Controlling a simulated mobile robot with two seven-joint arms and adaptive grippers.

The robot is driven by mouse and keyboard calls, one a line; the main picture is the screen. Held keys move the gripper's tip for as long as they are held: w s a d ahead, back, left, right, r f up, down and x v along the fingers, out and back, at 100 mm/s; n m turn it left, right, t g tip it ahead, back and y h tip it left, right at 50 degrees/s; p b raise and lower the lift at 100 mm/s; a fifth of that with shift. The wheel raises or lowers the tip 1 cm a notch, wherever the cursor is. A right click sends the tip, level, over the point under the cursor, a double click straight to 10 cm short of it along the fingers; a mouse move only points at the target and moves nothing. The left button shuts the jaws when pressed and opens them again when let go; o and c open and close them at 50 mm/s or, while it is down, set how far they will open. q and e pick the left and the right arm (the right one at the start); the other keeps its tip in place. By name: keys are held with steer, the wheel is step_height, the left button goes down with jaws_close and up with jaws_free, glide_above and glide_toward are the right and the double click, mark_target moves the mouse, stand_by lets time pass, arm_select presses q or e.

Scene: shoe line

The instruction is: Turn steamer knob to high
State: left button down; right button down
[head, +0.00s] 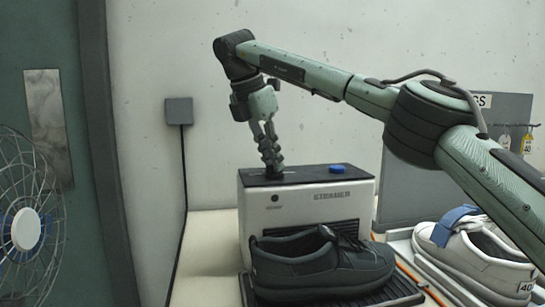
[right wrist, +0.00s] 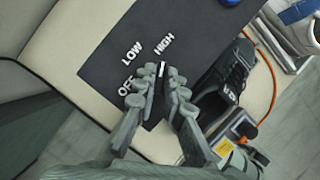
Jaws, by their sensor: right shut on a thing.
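The steamer (head: 335,205) is a white box with a black top, standing on a cream surface. In the right wrist view its black top panel (right wrist: 103,52) carries the white words OFF, LOW and HIGH. My right gripper (head: 272,165) points down at the left part of the top. In the right wrist view the right gripper (right wrist: 160,86) is shut on the dark knob (right wrist: 160,71), a finger on each side. The knob's white mark points toward HIGH. The fingers hide much of the knob. My left gripper is not in view.
A blue button (head: 337,168) is on the steamer's top. A dark shoe (head: 318,268) sits on a black rack in front. A white shoe with a blue strap (head: 480,252) is at right. A wire fan (head: 28,225) stands at left.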

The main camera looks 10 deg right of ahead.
stand_by(0.5)
steer(key=c, duration=1.6)
jaws_free()
steer(key=v, duration=1.2)
